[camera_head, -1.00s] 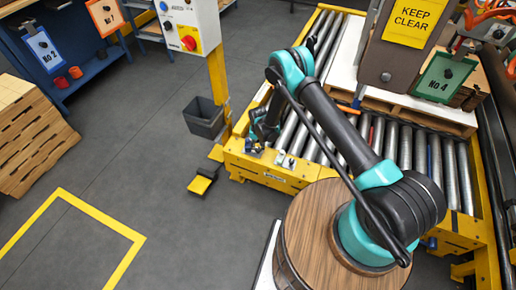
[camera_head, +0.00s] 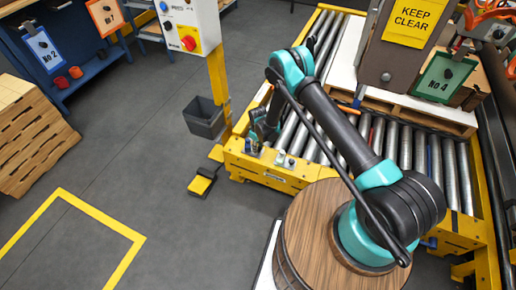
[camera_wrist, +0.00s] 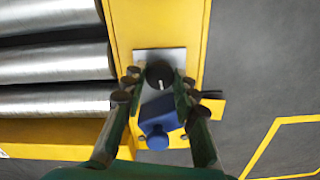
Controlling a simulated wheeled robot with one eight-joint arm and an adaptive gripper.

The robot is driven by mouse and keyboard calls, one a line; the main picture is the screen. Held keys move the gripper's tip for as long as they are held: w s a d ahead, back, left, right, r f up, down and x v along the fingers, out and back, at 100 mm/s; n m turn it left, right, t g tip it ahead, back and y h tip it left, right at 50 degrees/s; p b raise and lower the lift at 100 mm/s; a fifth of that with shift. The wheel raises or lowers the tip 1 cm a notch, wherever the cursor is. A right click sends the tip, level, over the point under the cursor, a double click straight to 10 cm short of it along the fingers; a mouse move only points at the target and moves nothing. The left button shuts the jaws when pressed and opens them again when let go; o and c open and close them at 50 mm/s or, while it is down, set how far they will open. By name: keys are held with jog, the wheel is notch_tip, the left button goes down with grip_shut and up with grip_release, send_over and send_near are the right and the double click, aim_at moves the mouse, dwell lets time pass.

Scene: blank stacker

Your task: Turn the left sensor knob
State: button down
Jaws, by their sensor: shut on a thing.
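In the wrist view a black round knob (camera_wrist: 159,72) with a light pointer mark sits on a grey metal plate (camera_wrist: 142,56) on the yellow conveyor frame. My gripper (camera_wrist: 158,82) has its fingertips on either side of the knob and is shut on it. A blue sensor body (camera_wrist: 160,115) lies between the fingers, below the knob in the picture. In the head view my gripper (camera_head: 257,143) is at the near left corner of the conveyor, and the knob there is too small to make out. A second sensor fitting (camera_head: 285,160) is to its right on the frame.
Metal rollers (camera_wrist: 50,62) lie beside the knob in the wrist view. The control box (camera_head: 190,25) on a yellow post, a grey bin (camera_head: 204,119) and a yellow pedal (camera_head: 200,184) stand left of the conveyor.

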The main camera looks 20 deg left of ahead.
jog(key=shift+n, duration=0.5)
dwell(0.3)
jog(key=c, duration=1.4)
grip_release()
jog(key=shift+c, duration=0.2)
jog(key=shift+r, duration=0.1)
notch_tip(320, 180, up, 12)
